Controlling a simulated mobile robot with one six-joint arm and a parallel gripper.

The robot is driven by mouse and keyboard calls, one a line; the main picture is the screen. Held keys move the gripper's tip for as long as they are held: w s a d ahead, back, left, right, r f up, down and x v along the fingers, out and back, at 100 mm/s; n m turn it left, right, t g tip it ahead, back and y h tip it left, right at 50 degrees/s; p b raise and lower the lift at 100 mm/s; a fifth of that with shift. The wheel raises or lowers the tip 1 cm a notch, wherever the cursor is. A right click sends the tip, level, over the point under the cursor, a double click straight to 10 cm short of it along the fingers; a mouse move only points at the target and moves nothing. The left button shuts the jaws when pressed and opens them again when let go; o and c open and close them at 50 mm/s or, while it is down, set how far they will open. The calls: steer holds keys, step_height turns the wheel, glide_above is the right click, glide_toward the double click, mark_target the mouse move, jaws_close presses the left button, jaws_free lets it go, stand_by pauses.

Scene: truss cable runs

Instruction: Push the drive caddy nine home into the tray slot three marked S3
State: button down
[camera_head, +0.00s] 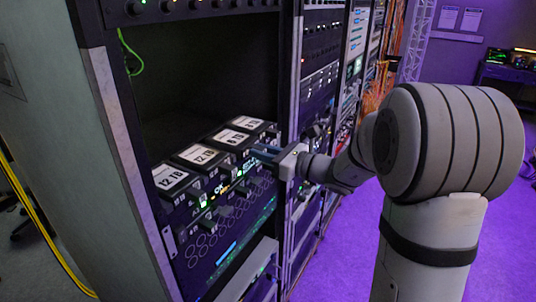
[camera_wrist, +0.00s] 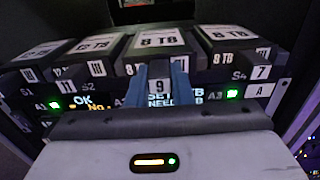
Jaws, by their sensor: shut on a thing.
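Drive caddy nine (camera_wrist: 158,39) has a white 8 TB label on top and a front tab marked 9 (camera_wrist: 159,87). In the head view it is the third labelled caddy (camera_head: 231,137) from the left. My gripper (camera_wrist: 158,76) has its blue fingers shut on the tab, one on each side. In the head view my gripper (camera_head: 268,152) reaches the row from the right. The caddy sits in the row between its neighbours, its front roughly in line with theirs. Its exact depth is hard to tell. The S3 mark is hidden behind my gripper; S2 and S4 show on either side.
A caddy (camera_wrist: 228,33) with tab 7 stands close on the right by S4. A 12 TB caddy (camera_wrist: 96,43) stands close on the left. The rack bay above the row is open and dark. A rack post (camera_head: 292,75) stands close beside my gripper.

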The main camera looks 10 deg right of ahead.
steer(key=shift+w+a, duration=0.15)
steer(key=shift+a, duration=0.05)
stand_by(0.4)
steer(key=shift+w+a, duration=0.3)
steer(key=shift+a, duration=0.1)
steer(key=c, duration=1.2)
jaws_free()
steer(key=b+v, duration=0.2)
steer(key=v, duration=0.5)
steer(key=shift+s+d, duration=0.25)
steer(key=shift+d, duration=0.05)
